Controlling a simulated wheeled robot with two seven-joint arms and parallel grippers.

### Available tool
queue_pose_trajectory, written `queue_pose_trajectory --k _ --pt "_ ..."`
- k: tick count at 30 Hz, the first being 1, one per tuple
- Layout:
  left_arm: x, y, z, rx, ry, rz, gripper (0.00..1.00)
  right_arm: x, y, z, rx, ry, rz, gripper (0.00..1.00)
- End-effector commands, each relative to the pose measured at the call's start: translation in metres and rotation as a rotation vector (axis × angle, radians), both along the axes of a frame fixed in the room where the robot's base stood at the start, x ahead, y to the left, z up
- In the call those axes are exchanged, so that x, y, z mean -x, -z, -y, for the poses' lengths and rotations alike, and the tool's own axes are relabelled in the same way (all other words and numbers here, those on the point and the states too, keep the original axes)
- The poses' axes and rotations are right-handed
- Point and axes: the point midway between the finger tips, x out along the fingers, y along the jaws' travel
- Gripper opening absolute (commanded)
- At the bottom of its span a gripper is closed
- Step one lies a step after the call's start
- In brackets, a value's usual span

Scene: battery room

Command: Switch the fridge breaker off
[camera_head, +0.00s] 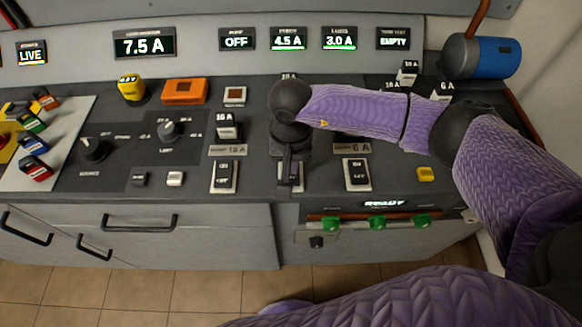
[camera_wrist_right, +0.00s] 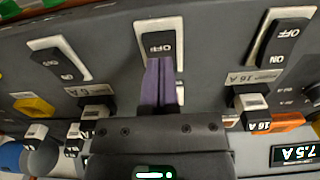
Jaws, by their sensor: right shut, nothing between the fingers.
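Three rocker breakers on white plates sit in a row on the dark panel. The middle one (camera_head: 299,171), in line with the 4.5 A display (camera_head: 289,39), appears to be the fridge breaker; its name label is hidden by my arm. In the right wrist view this breaker (camera_wrist_right: 158,42) shows the word OFF on its exposed end, and the fingers cover its other end. My right gripper (camera_head: 289,179) is shut and empty, with its fingertips (camera_wrist_right: 159,62) at the rocker; I cannot tell whether they press it. My left gripper is not in view.
The neighbouring breakers stand close on the left (camera_head: 225,176) and right (camera_head: 357,173). Fuse blocks (camera_head: 227,126) rise behind the row. Green knobs (camera_head: 377,222) sit on the front below. A blue cylinder (camera_head: 492,58) is at the back right.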

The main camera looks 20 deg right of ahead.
Motion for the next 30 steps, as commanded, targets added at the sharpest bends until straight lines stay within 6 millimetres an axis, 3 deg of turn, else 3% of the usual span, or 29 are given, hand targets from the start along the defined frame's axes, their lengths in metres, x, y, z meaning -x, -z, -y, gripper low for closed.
queue_pose_trajectory --k 30 --pt "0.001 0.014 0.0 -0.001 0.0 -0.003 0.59 0.0 0.015 0.0 0.0 0.0 0.0 0.0"
